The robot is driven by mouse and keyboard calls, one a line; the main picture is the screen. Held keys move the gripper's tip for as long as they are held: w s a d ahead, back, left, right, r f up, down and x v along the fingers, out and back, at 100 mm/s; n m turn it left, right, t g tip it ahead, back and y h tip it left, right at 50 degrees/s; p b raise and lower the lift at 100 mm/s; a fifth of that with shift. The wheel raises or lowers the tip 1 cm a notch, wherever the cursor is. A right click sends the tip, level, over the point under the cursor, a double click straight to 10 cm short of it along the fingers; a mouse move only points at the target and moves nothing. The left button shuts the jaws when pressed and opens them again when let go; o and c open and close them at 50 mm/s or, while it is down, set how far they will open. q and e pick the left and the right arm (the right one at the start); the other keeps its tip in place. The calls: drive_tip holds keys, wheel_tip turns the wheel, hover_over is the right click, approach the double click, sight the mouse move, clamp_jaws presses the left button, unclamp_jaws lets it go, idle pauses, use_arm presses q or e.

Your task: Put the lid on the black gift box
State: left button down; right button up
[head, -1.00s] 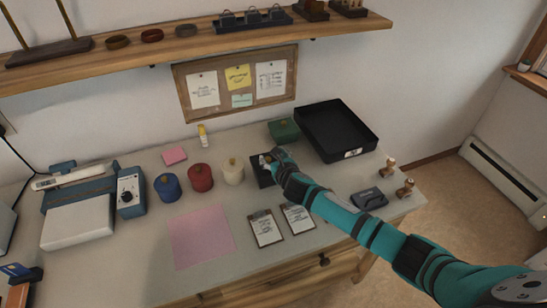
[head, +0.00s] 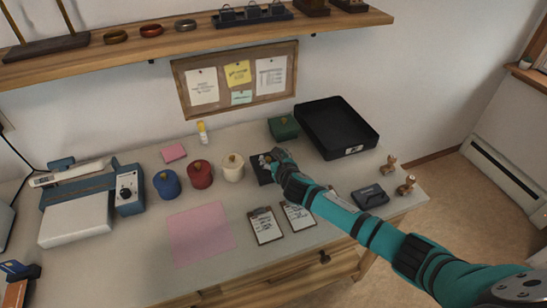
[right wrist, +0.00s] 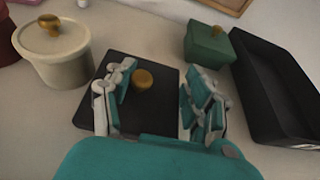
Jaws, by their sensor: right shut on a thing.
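The black square lid (right wrist: 152,70) with a round gold knob (right wrist: 142,80) is between the fingers of my right gripper (right wrist: 160,102) in the right wrist view. The gripper is shut on the lid, one finger to each side of the knob. In the head view my right gripper (head: 268,160) reaches the back of the table, and a black edge (head: 260,175) shows beneath it. I cannot tell the black gift box apart from the lid, nor whether the lid is seated on it. My left gripper is not in view.
A cream round box (head: 232,170) stands close on the left, with red (head: 200,176) and blue (head: 166,186) ones beyond. A green box (head: 283,128) and a black tray (head: 358,150) stand behind and right. Clipboards (head: 265,227) lie in front. A pink sheet (head: 200,235) lies front left.

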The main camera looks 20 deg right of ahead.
drive_tip(key=shift+f, duration=0.1)
drive_tip(key=o, duration=1)
drive_tip(key=v, duration=1.2)
drive_tip(key=shift+f, duration=0.1)
